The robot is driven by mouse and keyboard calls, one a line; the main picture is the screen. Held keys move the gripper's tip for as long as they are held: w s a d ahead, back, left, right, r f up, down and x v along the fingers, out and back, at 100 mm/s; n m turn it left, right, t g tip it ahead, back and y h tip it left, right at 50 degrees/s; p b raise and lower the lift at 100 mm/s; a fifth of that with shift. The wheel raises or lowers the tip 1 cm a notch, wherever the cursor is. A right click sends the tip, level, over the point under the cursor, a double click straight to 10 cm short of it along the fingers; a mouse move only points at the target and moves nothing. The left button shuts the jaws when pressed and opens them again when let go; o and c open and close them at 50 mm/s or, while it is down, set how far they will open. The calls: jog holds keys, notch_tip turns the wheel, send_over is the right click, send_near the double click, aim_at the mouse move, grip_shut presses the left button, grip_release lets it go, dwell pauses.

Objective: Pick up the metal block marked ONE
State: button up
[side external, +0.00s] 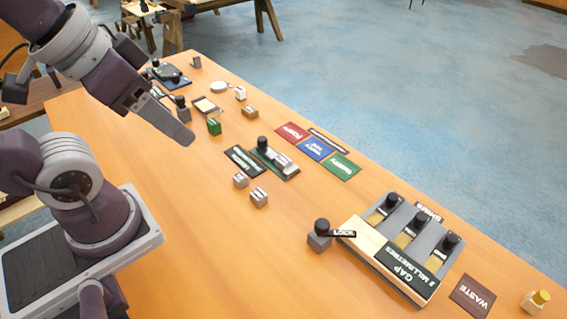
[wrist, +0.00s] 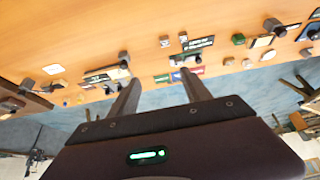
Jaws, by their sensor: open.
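Two small grey metal blocks stand side by side near the middle of the table, one nearer the dark label (side external: 240,180) and one nearer the front right (side external: 259,197). Each has a mark on it, too small to read, so I cannot tell which is ONE. In the wrist view the two blocks show small near the top, one at left (wrist: 165,42) and one at right (wrist: 183,36). My gripper (side external: 188,139) is raised over the table, to the upper left of the blocks and apart from them. Its fingers (wrist: 159,78) are open and empty.
Just beyond the blocks are a dark label (side external: 245,161) and a black-knobbed fixture (side external: 279,160). A green block (side external: 214,126) stands farther back. A GAP rack (side external: 388,275) and a black-knobbed block (side external: 319,236) stand at right. The table in front of the blocks is clear.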

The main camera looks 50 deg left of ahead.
jog(key=w+a+r+m+t+y, duration=0.15)
jog(key=w+a+r+t, duration=0.35)
jog(key=w, duration=0.7)
jog(key=w+a+r+y, duration=0.25)
jog(key=w+a, duration=0.45)
jog(key=w, duration=0.5)
jog(key=w+a+f+m+t+h, duration=0.1)
jog(key=w+a+m+t+h, duration=0.15)
jog(key=w, duration=0.45)
jog(key=w+a+f+m+t+h, duration=0.1)
jog(key=w+f+m, duration=0.15)
jog(key=w, duration=0.55)
jog(key=m+g+h, duration=0.9)
jog(key=g+h, duration=0.2)
jog(key=h, duration=0.2)
send_near(283, 159)
jog(key=shift+x, duration=0.8)
jog(key=shift+g, duration=0.35)
jog(key=x, duration=0.6)
jog(key=shift+w, duration=0.1)
jog(key=shift+w+d+f, duration=0.15)
jog(key=shift+d+f, duration=0.1)
jog(key=shift+d, duration=0.2)
grip_shut()
